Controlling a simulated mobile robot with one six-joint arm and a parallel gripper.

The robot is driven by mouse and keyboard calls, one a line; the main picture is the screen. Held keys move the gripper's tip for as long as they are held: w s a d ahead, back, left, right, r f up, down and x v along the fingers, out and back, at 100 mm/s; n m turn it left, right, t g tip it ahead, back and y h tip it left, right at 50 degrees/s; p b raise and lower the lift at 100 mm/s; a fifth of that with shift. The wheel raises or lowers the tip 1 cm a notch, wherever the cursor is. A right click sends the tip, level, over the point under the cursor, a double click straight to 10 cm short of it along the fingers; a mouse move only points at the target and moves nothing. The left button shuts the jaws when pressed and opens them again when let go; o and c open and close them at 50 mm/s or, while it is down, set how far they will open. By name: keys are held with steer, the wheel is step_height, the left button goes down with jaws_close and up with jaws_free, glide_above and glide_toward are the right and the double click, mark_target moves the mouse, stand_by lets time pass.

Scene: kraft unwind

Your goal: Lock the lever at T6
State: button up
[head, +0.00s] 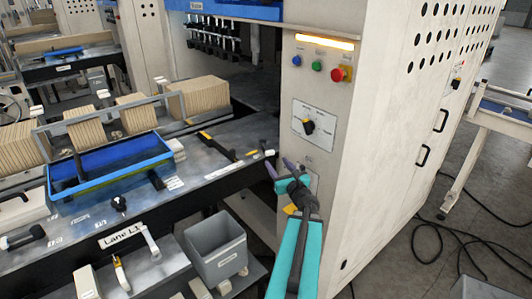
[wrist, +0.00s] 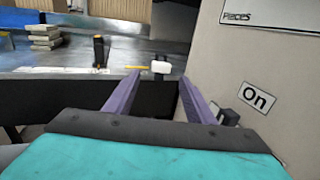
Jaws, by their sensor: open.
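No T6 label can be read in either view. A dark lever with a white tip (head: 269,153) lies at the right end of the grey machine table, next to the cabinet wall. Its white end (wrist: 161,67) shows in the wrist view, ahead of and between my fingertips. My gripper (head: 280,167) is open and empty, with its purple fingers close to that white tip; I cannot tell whether they touch it. A second dark lever with a yellow end (head: 206,136) lies further back on the table, and an upright black handle with an orange top (wrist: 98,52) shows in the wrist view.
The white cabinet (head: 385,140) stands close on the right, with a rotary knob (head: 309,126) and a red button (head: 338,75). A blue tray (head: 110,160) and a grey bin (head: 217,250) are to the left.

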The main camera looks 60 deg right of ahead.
mark_target(264, 144)
steer(key=shift+w+d+f+b, duration=0.2)
steer(key=shift+w+d+b, duration=0.3)
steer(key=shift+b, duration=2.4)
steer(key=b, duration=0.5)
steer(key=shift+w+d+r, duration=0.1)
steer(key=shift+w+d, duration=0.05)
steer(key=shift+w, duration=0.25)
steer(key=shift+w+d+r, duration=0.1)
steer(key=shift+w+r, duration=0.05)
steer(key=shift+x, duration=0.9)
steer(key=shift+p+x, duration=0.45)
steer(key=shift+x, duration=4)
